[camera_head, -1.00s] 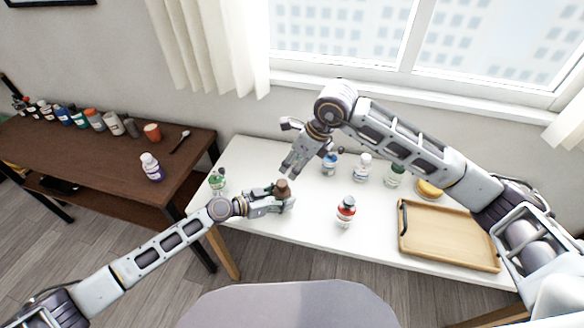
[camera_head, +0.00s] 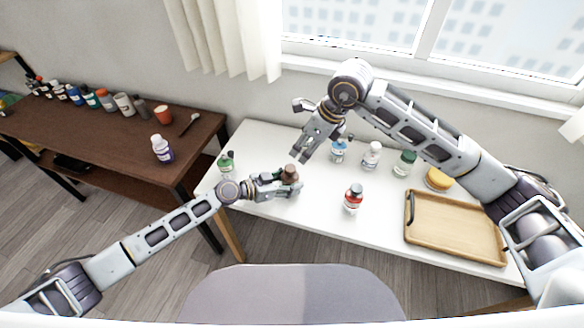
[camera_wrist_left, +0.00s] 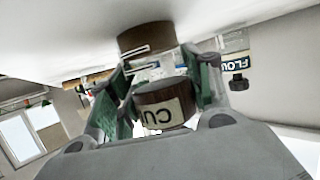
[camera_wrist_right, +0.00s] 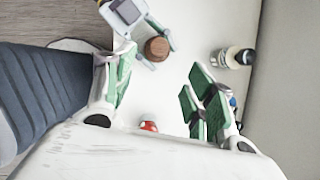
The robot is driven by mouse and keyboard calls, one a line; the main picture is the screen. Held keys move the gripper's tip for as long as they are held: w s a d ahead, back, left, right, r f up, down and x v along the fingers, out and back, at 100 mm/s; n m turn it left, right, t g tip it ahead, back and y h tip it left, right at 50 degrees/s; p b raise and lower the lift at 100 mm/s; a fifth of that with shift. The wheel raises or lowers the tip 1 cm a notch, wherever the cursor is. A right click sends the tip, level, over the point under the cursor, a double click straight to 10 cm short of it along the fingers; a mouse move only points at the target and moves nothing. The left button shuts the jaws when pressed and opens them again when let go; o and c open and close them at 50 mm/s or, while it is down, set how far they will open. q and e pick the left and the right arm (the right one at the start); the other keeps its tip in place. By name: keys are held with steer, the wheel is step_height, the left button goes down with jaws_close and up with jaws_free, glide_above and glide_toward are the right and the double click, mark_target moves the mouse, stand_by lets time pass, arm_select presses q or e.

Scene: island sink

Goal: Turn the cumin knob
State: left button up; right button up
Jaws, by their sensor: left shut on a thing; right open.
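The cumin grinder has a round brown knob (camera_head: 290,172) on top. It stands on the white table, and my left gripper (camera_head: 280,188) is shut around its body. In the left wrist view, which looks upside down, the brown knob (camera_wrist_left: 160,107) has a pale label reading "CU", and a brown base (camera_wrist_left: 145,38) lies against the table. My right gripper (camera_head: 304,156) is open and empty, just above and behind the knob. The right wrist view shows the knob (camera_wrist_right: 157,48) beyond the gap between my open fingers (camera_wrist_right: 160,90), not touching them.
A red-capped bottle (camera_head: 353,198) stands to the right of the grinder. A wooden tray (camera_head: 455,226) lies right. A dark side table (camera_head: 100,150) carries several jars.

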mark_target(290, 167)
steer(key=shift+w+d+n+g, duration=0.1)
steer(key=shift+w+n+g, duration=0.2)
steer(key=shift+n, duration=0.45)
steer(key=shift+w+d+n+g, duration=0.1)
steer(key=shift+w+n+g, duration=0.15)
steer(key=shift+n, duration=0.5)
steer(key=shift+w, duration=0.1)
steer(key=shift+a+x, duration=0.15)
steer(key=shift+x, duration=2.85)
steer(key=shift+a+x, duration=0.15)
steer(key=shift+x, duration=2.85)
steer(key=shift+r, duration=0.1)
steer(key=c, duration=1)
steer(key=shift+c, duration=0.2)
steer(key=shift+m+t, duration=0.25)
steer(key=shift+m, duration=0.25)
steer(key=shift+m+t+h, duration=0.3)
steer(key=shift+m+t, duration=0.4)
steer(key=shift+m, duration=1.6)
